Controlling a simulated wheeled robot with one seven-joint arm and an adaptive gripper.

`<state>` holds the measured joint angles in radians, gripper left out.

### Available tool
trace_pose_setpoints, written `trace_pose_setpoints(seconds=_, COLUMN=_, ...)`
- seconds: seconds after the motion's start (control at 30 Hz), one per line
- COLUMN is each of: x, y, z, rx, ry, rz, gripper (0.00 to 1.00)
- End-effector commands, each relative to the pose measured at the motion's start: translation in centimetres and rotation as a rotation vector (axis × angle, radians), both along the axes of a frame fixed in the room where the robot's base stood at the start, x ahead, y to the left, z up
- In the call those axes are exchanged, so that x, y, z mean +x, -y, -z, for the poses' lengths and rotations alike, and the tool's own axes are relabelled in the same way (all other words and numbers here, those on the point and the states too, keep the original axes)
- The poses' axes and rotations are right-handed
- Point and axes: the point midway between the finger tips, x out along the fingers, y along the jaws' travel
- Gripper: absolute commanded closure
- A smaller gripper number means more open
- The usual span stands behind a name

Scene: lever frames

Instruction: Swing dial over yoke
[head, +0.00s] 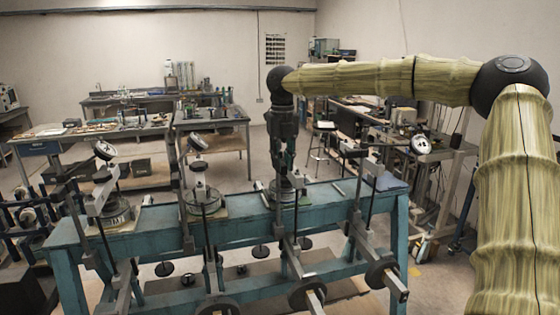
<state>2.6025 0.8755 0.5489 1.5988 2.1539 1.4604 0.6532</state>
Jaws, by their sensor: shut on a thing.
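My gripper (285,168) points straight down at the third lever frame from the left on the blue bench. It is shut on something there. Its fingers hide that thing, and I cannot tell its shape. A round cell (290,193) sits just below the fingers. No dial shows clearly on this frame, and its yoke is mostly covered by the gripper.
The blue bench (240,229) carries the lever frames, with thin upright posts close on both sides of my gripper. Lever beams and round weights (306,292) stick out in front. Work tables (100,130) and a stool (322,130) stand behind, with open floor between.

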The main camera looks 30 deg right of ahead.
Motion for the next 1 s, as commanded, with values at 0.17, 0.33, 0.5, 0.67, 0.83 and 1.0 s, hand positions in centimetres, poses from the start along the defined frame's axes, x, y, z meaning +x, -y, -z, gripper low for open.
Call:
trace_pose_setpoints(seconds=0.17, x=0.0, y=0.1, z=0.4, rx=-0.002, ry=-0.004, rz=-0.002, gripper=0.75)
trace_pose_setpoints(seconds=0.33, x=0.0, y=0.0, z=0.3, rx=-0.001, ry=-0.002, rz=-0.001, gripper=0.57)
trace_pose_setpoints(seconds=0.5, x=0.0, y=0.0, z=0.1, rx=-0.002, ry=-0.002, rz=-0.001, gripper=0.57)
trace_pose_setpoints(seconds=0.67, x=0.0, y=0.0, z=-0.4, rx=-0.001, ry=0.000, rz=-0.001, gripper=0.57)
trace_pose_setpoints(seconds=0.83, x=0.1, y=0.0, z=-2.5, rx=-0.002, ry=0.002, rz=0.000, gripper=0.57)
trace_pose_setpoints(seconds=1.0, x=0.1, y=0.1, z=-5.5, rx=0.000, ry=0.001, rz=0.001, gripper=0.57)
